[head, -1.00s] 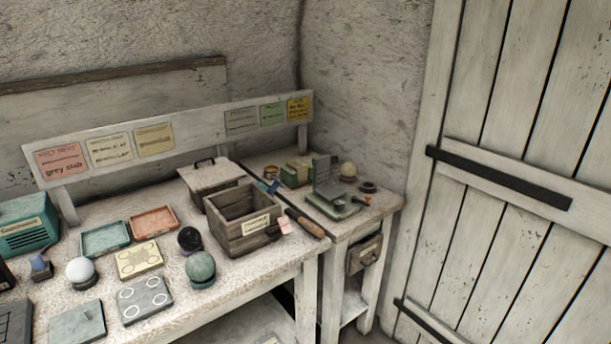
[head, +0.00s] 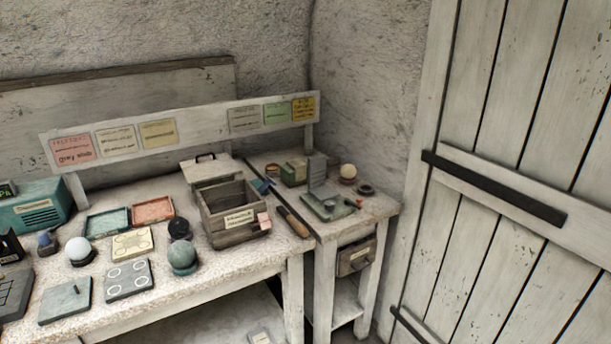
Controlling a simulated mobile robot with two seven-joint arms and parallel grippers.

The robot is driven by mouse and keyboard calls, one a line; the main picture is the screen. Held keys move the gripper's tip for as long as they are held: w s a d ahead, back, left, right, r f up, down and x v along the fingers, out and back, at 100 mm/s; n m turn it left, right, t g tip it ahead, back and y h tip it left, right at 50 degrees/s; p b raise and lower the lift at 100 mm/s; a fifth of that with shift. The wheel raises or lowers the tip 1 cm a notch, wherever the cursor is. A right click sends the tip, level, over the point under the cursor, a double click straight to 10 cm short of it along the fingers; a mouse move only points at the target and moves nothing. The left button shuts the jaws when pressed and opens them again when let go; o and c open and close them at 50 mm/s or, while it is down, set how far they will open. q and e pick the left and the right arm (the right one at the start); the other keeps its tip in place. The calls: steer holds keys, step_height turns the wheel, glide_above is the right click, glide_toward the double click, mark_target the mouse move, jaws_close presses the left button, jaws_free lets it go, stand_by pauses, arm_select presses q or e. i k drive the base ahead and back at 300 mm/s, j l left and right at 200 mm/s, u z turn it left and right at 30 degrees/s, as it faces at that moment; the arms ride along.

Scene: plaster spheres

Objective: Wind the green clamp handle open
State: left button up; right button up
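A small grey-green device (head: 326,207) with a flat base and an upright grey plate (head: 317,172) stands on the small side table at the right. It looks like the clamp. A small orange-red tipped part (head: 357,203) sticks out at its right edge. I cannot make out a green handle on it, nor whether its jaws are open or shut. Neither of my grippers is in view.
The side table (head: 380,208) adjoins the long workbench (head: 225,262). A wooden crate (head: 228,228) and a brown-handled tool (head: 293,222) lie left of the device. A pale sphere (head: 348,173) and dark ring (head: 366,189) are near it. A plank door (head: 520,120) stands right.

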mark_target(336, 160)
steer(key=i+l, duration=0.15)
steer(key=l, duration=0.15)
steer(key=i+l, duration=0.15)
steer(key=l, duration=0.15)
steer(key=i+l, duration=0.2)
steer(key=l, duration=0.15)
steer(key=i+l+u, duration=0.1)
steer(key=i+l, duration=0.15)
steer(key=l, duration=0.3)
steer(key=i+l+u, duration=0.15)
steer(key=k+l, duration=0.05)
steer(key=l, duration=0.05)
